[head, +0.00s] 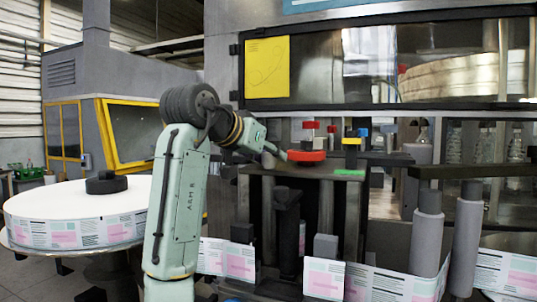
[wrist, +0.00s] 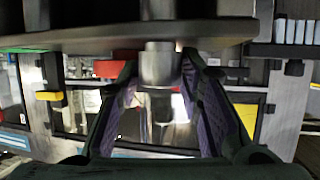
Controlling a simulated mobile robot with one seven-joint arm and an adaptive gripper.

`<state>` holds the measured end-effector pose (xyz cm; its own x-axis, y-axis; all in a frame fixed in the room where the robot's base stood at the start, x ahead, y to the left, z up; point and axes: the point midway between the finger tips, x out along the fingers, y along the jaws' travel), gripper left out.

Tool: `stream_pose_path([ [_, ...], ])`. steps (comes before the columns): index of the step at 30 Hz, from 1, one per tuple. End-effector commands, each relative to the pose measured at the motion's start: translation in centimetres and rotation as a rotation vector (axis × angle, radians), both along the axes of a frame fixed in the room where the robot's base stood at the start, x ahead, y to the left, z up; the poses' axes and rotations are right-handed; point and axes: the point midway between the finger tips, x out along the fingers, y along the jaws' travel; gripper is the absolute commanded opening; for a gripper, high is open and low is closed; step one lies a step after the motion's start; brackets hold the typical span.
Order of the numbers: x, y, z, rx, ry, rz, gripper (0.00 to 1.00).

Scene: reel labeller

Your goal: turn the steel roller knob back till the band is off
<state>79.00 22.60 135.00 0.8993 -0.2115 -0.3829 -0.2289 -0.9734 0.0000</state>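In the wrist view a short steel knob (wrist: 160,65) meets a wide grey plate (wrist: 90,37) across the top. My gripper (wrist: 160,75) has its two purple-padded fingers apart, one on each side of the knob. A narrow gap shows at the knob's right side; contact on the left is unclear. In the head view my gripper (head: 280,153) is small and partly hidden by my arm, beside a red disc (head: 306,156) on the machine. A printed white and pink label band (head: 385,284) runs past grey rollers (head: 428,235).
A white round reel table (head: 75,196) with a black hub (head: 106,183) stands at left. Dark posts (head: 287,235) and a green block (head: 348,172) are close to my gripper. A glass-fronted cabinet (head: 395,60) rises behind. Another dark plate (head: 480,171) tops the right rollers.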

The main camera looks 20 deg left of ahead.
Motion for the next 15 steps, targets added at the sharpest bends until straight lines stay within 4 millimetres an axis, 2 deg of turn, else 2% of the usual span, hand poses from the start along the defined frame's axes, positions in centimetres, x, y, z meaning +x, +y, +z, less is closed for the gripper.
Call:
stream_pose_path([
  [2,-0.01,0.00,0.01,0.000,0.000,0.000,0.26],
  [13,-0.01,-0.01,0.01,0.000,0.000,0.000,0.01],
  [15,-0.01,-0.02,0.01,0.000,0.000,0.000,0.01],
])
